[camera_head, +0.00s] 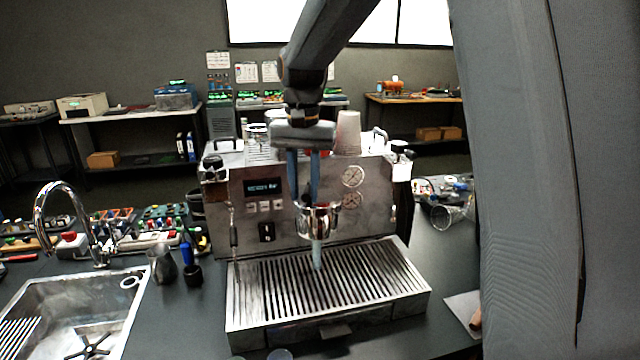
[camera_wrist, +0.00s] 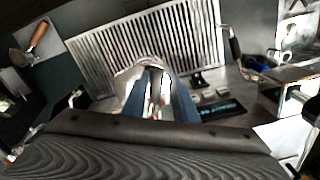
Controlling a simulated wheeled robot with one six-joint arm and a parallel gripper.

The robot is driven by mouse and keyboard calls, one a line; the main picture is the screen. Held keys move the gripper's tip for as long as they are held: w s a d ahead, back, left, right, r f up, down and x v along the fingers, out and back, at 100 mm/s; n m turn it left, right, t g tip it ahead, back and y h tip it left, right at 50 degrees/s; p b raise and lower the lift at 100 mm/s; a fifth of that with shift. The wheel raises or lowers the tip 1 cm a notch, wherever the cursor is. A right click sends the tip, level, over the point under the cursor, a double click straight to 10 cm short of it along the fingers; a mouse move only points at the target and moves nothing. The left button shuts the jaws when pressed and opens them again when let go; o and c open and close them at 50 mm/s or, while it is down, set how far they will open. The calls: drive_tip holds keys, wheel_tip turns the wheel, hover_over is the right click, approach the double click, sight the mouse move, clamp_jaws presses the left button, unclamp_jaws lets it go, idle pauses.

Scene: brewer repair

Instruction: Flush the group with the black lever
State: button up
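The espresso machine (camera_head: 370,215) stands on the dark counter. Its round metal group (camera_head: 320,222) hangs at the middle front, and a pale blue stream-like shape (camera_head: 317,256) runs from beneath it to the slatted drip tray (camera_head: 410,280). A small black lever or switch (camera_head: 267,232) is on the front panel, left of the group; its position is too small to tell. My gripper (camera_head: 304,200) points down in front of the machine at the group, its two blue fingers apart. In the wrist view the fingers (camera_wrist: 160,105) partly cover the group, with no held object clear.
A sink (camera_head: 130,310) with a curved tap (camera_head: 70,215) is at the left. A metal jug (camera_head: 162,264) and a tamper-like tool (camera_head: 192,272) stand left of the machine. Cups (camera_head: 347,133) are stacked on top. Steam wands flank the group. A wooden-handled tool (camera_wrist: 38,36) lies right of the drip tray.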

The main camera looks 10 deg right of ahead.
drive_tip(key=shift+s+d+n, duration=0.2)
drive_tip(key=shift+d+n, duration=0.55)
drive_tip(key=shift+n, duration=0.4)
drive_tip(key=shift+s+d+n, duration=0.2)
drive_tip(key=shift+d+n, duration=0.55)
drive_tip(key=shift+n, duration=0.4)
drive_tip(key=shift+w+d+n, duration=0.2)
drive_tip(key=shift+d+n, duration=1.35)
drive_tip(key=shift+n, duration=0.65)
drive_tip(key=o, duration=0.4)
drive_tip(key=shift+r, duration=3.5)
